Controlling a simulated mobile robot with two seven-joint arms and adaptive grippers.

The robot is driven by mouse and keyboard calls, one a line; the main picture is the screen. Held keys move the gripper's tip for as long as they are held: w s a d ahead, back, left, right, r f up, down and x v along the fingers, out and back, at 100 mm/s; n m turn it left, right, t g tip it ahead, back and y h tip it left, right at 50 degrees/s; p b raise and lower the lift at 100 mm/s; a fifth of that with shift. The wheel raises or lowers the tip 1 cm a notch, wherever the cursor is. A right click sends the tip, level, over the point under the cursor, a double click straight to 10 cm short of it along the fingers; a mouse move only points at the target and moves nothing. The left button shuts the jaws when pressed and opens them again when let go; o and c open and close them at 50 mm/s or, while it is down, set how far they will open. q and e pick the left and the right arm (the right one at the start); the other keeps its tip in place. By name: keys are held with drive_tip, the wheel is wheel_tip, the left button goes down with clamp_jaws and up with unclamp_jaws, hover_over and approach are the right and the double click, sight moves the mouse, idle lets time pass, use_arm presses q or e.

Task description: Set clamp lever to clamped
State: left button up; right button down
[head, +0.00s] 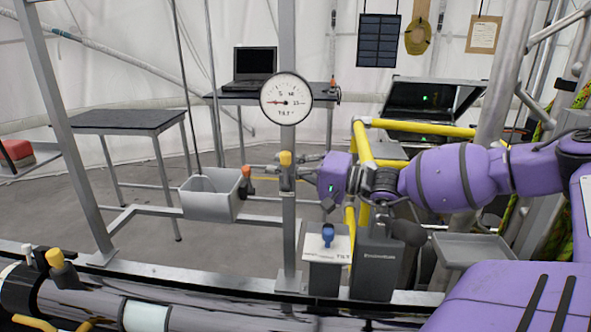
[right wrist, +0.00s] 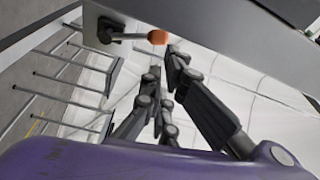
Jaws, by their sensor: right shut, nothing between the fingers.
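A small lever with an orange knob (right wrist: 157,38) and a metal stem on a dark pivot sticks out from a grey surface in the right wrist view. In the head view a yellow-orange knob (head: 285,158) stands on the upright grey post, and a smaller orange tip (head: 246,172) shows beside the grey bin. I cannot tell which of these is the clamp lever. My left gripper is not in view.
A round tilt gauge (head: 286,99) is on the post above my gripper. The grey bin (head: 212,194) hangs to the left. A box with a blue knob (head: 328,235) stands below. Yellow rails (head: 363,145) run behind my right wrist. A dark pipe crosses the front left.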

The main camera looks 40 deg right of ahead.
drive_tip(key=shift+v, duration=1.8)
